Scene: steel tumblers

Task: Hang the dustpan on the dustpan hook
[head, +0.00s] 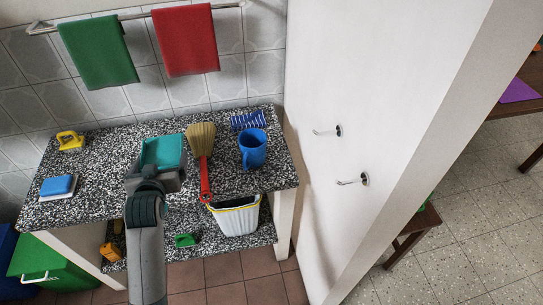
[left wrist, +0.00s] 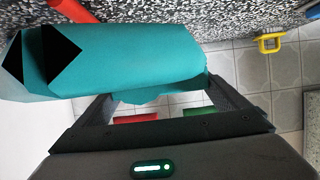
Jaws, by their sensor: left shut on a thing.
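The teal dustpan (head: 163,152) is in my left gripper (head: 166,174), held over the speckled counter left of the brush. In the left wrist view the dustpan (left wrist: 125,62) spans across the fingers, and its far parts are hidden. The gripper is shut on it. Two metal hooks stick out from the white wall panel: an upper hook (head: 329,132) and a lower hook (head: 353,181). Both are bare and stand well to the right of the dustpan. I cannot tell which one is the dustpan hook. My right gripper is not in view.
The counter (head: 105,165) carries a red-handled brush (head: 202,145), blue mug (head: 253,148), blue striped item (head: 248,120), yellow item (head: 70,141) and blue sponge-like block (head: 58,186). A white bucket (head: 237,217) stands on the lower shelf. The white panel (head: 385,75) rises at the counter's right.

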